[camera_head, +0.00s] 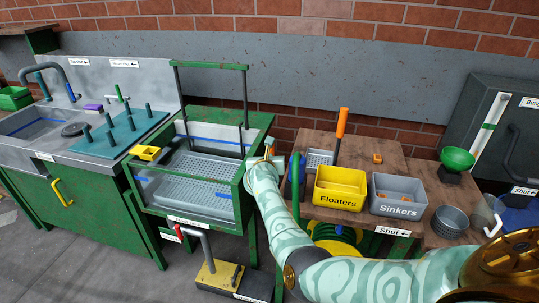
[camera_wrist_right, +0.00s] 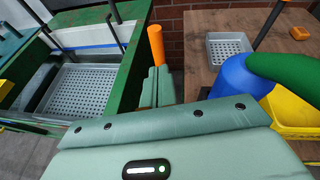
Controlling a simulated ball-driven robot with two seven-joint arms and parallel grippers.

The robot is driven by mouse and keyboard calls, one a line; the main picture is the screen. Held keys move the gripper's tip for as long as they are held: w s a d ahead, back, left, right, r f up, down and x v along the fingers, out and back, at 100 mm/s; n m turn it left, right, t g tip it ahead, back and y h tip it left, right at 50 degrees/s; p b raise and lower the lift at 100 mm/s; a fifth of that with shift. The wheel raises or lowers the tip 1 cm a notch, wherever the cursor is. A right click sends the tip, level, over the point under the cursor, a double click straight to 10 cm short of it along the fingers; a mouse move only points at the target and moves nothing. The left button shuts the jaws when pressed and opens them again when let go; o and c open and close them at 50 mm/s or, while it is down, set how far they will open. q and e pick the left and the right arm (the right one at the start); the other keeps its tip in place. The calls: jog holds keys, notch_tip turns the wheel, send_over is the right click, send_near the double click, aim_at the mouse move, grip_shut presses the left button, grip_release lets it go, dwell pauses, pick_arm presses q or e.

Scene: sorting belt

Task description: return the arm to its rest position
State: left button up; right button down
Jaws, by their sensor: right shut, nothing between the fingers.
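My right arm comes in from the lower right in the head view. Its gripper (camera_head: 268,157) is between the green-framed wash tank (camera_head: 238,195) and the wooden table. In the right wrist view the gripper's pale green fingers (camera_wrist_right: 157,84) are together, with nothing held. An orange cylinder (camera_wrist_right: 156,45) shows just beyond the fingertips; I cannot tell whether they touch it. My left gripper is not in view.
The yellow Floaters bin (camera_head: 341,180) and grey Sinkers bin (camera_head: 398,187) stand on the wooden table (camera_head: 420,162), close to my forearm. A blue part (camera_wrist_right: 240,85) and green part (camera_wrist_right: 285,72) crowd the wrist view's right.

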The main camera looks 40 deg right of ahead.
dwell(0.5)
jog(key=w+a+f+n+t+y, duration=0.25)
jog(key=a+n+t, duration=0.35)
jog(key=n, duration=1.3)
jog(key=s+a+f+n+g+y, duration=0.2)
jog(key=s+a+f+n, duration=0.25)
jog(key=f, duration=0.25)
jog(key=s+a+f+n+g+y, duration=0.1)
jog(key=s+a+f+n+y, duration=0.2)
jog(key=f+n, duration=0.3)
jog(key=s+a+f+n+g+y, duration=0.1)
jog(key=s+a+f+n+g, duration=0.1)
jog(key=s+f+n, duration=0.45)
jog(key=s+a+f+n+g+y, duration=0.1)
jog(key=s+a+f+n+g, duration=0.15)
jog(key=s+f, duration=0.7)
jog(key=s+f+n+g, duration=0.2)
jog(key=s+f, duration=0.2)
jog(key=s, duration=1)
jog(key=s+f+n+g, duration=0.3)
jog(key=s+f, duration=0.2)
jog(key=s, duration=1)
jog(key=s+f+n+g, duration=0.3)
jog(key=s+f, duration=0.1)
jog(key=s, duration=1.1)
jog(key=shift+f, duration=0.3)
